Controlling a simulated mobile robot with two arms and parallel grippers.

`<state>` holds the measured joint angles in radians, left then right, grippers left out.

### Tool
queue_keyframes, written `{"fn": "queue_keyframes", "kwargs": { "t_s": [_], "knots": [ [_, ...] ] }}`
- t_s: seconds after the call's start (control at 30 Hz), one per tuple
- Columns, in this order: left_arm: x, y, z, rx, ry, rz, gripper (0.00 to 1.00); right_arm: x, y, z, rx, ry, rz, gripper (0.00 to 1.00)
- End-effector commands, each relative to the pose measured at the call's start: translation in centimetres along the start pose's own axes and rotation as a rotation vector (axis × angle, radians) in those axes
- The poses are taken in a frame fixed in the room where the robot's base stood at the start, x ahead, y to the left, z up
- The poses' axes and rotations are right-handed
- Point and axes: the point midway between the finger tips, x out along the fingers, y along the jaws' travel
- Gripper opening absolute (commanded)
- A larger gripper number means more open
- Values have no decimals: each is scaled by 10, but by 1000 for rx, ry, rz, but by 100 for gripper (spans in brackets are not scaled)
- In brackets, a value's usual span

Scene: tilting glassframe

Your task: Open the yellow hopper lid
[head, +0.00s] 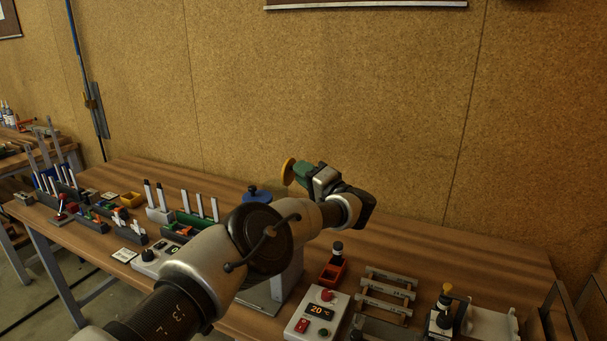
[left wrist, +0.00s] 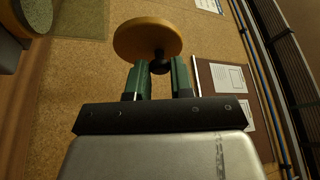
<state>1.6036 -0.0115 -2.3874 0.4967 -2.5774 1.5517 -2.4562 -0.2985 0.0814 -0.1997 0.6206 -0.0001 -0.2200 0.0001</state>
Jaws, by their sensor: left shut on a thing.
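The yellow lid (head: 287,171) is a round disc with a dark knob, held in the air above the table at the middle of the head view. My left gripper (head: 299,172) has green fingers and is shut on the lid's knob. In the left wrist view, the lid (left wrist: 147,38) is beyond the fingertips, with the dark knob between the fingers of the gripper (left wrist: 158,70). The lid stands tilted, its face turned sideways. My left arm hides much of the table's middle, and I cannot make out the yellow lid's hopper. My right gripper is not in view.
A blue knobbed top (head: 257,193) shows behind my arm. A control box (head: 318,313) with buttons and a display, a red holder (head: 332,273) and grey racks (head: 388,290) stand at the right. Several small fixtures fill the left. The back right of the table (head: 450,260) is clear.

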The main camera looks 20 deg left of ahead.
Motion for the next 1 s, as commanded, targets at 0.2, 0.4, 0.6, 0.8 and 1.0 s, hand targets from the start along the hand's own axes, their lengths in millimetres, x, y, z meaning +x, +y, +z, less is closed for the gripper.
{"fn": "queue_keyframes", "kwargs": {
  "t_s": [0.2, 0.4, 0.6, 0.8, 1.0],
  "knots": [
    [0, 0, 0, 0, 0, 1, 48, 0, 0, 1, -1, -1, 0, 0],
    [0, 0, 0, 0, 0, 1, 48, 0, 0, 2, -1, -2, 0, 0],
    [-11, 1, 0, -1, 3, 3, 48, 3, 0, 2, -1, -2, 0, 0],
    [-50, 3, 0, 0, 5, 3, 48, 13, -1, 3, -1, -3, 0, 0],
    [-87, 3, 0, 0, 4, 2, 48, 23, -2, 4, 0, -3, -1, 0]
  ]
}}
